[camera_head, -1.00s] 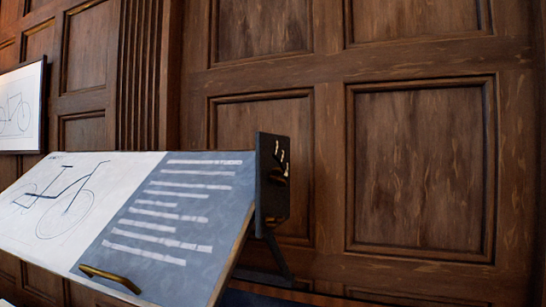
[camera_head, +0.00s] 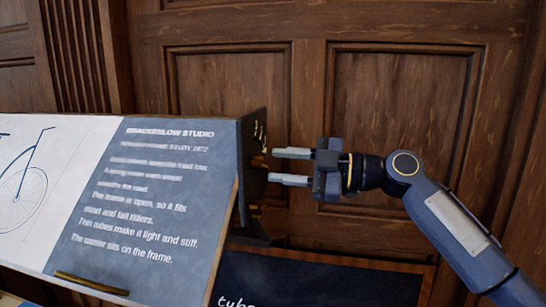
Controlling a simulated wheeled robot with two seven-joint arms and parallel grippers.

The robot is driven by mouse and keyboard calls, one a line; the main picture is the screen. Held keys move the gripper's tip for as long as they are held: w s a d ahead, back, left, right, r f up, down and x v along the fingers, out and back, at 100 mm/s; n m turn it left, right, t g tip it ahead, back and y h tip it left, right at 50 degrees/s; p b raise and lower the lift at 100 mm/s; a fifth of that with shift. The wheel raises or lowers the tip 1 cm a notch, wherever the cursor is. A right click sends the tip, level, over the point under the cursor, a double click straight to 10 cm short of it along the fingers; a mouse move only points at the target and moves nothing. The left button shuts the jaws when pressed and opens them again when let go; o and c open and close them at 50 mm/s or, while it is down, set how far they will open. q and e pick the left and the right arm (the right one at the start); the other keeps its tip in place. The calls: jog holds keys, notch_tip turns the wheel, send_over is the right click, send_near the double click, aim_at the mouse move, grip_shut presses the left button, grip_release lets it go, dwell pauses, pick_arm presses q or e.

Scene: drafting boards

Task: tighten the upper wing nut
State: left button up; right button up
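A brass piece that looks like the upper wing nut (camera_head: 260,161) sticks out from the dark side plate (camera_head: 252,135) at the drafting board's right edge. My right gripper (camera_head: 272,166) comes in from the right, level with it. Its two pale fingers are parallel and apart, with nothing between them. The fingertips are close to the brass piece; I cannot tell whether they touch the plate. A smaller brassy bit (camera_head: 255,208) shows lower on the plate, too small to make out. My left gripper is out of view.
The tilted drafting board (camera_head: 205,199) carries a bicycle drawing and a printed text panel. A brass bar (camera_head: 91,283) lies along its lower edge. A dark chalkboard (camera_head: 320,284) with a wooden frame stands below right. Wood panelling fills the back.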

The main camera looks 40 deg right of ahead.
jog(key=shift+x, duration=1.05)
jog(key=shift+c, duration=0.4)
grip_shut()
